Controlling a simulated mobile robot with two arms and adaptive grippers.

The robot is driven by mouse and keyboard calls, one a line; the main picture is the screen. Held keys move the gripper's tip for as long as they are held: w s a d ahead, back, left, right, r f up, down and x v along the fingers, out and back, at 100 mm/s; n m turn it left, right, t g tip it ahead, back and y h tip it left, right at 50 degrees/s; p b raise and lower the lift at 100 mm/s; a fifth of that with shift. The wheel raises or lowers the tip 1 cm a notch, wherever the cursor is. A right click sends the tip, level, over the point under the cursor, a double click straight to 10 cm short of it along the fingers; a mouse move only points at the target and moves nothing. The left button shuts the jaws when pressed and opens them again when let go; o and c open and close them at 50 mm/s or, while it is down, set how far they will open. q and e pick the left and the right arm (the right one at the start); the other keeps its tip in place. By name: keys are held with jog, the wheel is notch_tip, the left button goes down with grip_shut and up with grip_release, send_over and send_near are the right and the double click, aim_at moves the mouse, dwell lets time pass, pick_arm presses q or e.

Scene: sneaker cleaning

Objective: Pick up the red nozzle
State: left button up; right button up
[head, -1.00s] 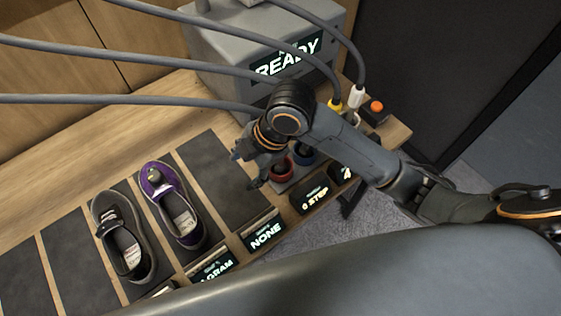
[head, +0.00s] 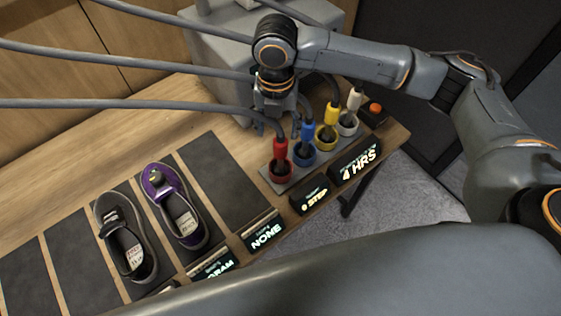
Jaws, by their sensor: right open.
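The red nozzle (head: 281,150) stands upright in its red ring holder (head: 270,173), with a grey hose running to it from the left. My right gripper (head: 274,118) is open and empty, pointing down. In the picture it shows just above the red nozzle and beside the blue nozzle (head: 307,131). I cannot tell its exact height or depth from the red nozzle, but it is not around it. My left gripper is not in view.
The yellow nozzle (head: 330,114) and white nozzle (head: 354,100) stand in line to the right. An orange button (head: 375,108) and lit signs (head: 358,164) are close by. A grey machine (head: 215,65) stands behind. Two shoes (head: 174,206) lie on dark mats at left.

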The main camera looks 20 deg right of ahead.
aim_at(279, 135)
jog(key=shift+f, duration=0.95)
jog(key=shift+s+d+f+p, duration=0.1)
jog(key=shift+d+f+p, duration=0.05)
jog(key=shift+f+p, duration=0.45)
jog(key=f, duration=0.1)
jog(key=f+p, duration=0.1)
jog(key=f, duration=0.1)
jog(key=shift+d+f, duration=0.25)
jog(key=shift+f, duration=0.45)
jog(key=shift+a, duration=0.1)
jog(key=shift+c, duration=0.5)
jog(key=shift+r, duration=0.1)
grip_shut()
